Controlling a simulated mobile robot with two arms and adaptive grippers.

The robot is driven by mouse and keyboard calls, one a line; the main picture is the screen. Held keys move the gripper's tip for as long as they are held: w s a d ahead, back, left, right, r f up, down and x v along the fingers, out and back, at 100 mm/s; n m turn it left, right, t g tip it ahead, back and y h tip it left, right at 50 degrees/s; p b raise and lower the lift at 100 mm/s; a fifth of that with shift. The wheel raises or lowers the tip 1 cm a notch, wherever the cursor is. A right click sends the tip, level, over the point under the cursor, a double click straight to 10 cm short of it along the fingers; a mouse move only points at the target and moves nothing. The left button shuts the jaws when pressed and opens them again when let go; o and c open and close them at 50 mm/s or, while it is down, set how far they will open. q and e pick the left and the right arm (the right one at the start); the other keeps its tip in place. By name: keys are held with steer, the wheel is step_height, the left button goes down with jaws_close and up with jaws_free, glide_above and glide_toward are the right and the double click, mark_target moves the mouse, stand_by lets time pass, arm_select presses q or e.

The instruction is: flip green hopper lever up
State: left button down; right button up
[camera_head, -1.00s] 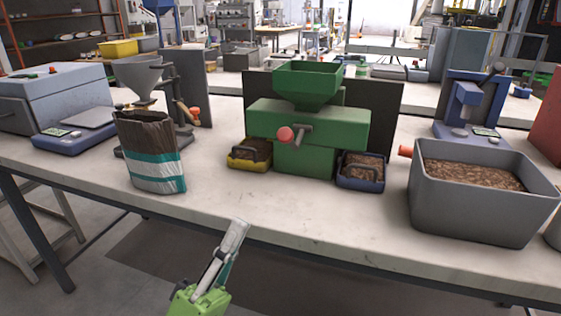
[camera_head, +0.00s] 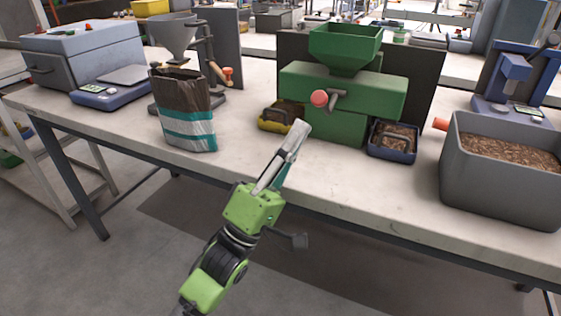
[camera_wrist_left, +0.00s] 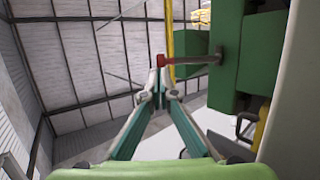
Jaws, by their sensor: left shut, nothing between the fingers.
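The green hopper machine (camera_head: 345,85) stands on the workbench, with a funnel-shaped hopper on top. Its lever (camera_head: 333,95) on the front has a round red knob (camera_head: 319,98) at its left end. The lever (camera_wrist_left: 195,61) and red knob (camera_wrist_left: 160,60) also show in the left wrist view, just beyond the fingertips; I cannot tell whether they touch. My left gripper (camera_head: 300,129) is shut and empty, in front of the machine and below the knob in the head view. It also shows in the left wrist view (camera_wrist_left: 158,86). My right gripper is not in view.
A yellow tray (camera_head: 268,124) and a blue tray (camera_head: 408,157) of pellets flank the machine. A brown, teal and white bag (camera_head: 185,112) stands left. A grey bin (camera_head: 480,194) of pellets stands right. The bench front (camera_head: 345,185) is clear.

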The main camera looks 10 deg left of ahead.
mark_target(315, 105)
arm_select(q)
steer(key=x, duration=0.3)
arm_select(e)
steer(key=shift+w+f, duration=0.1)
arm_select(q)
steer(key=shift+r, duration=0.15)
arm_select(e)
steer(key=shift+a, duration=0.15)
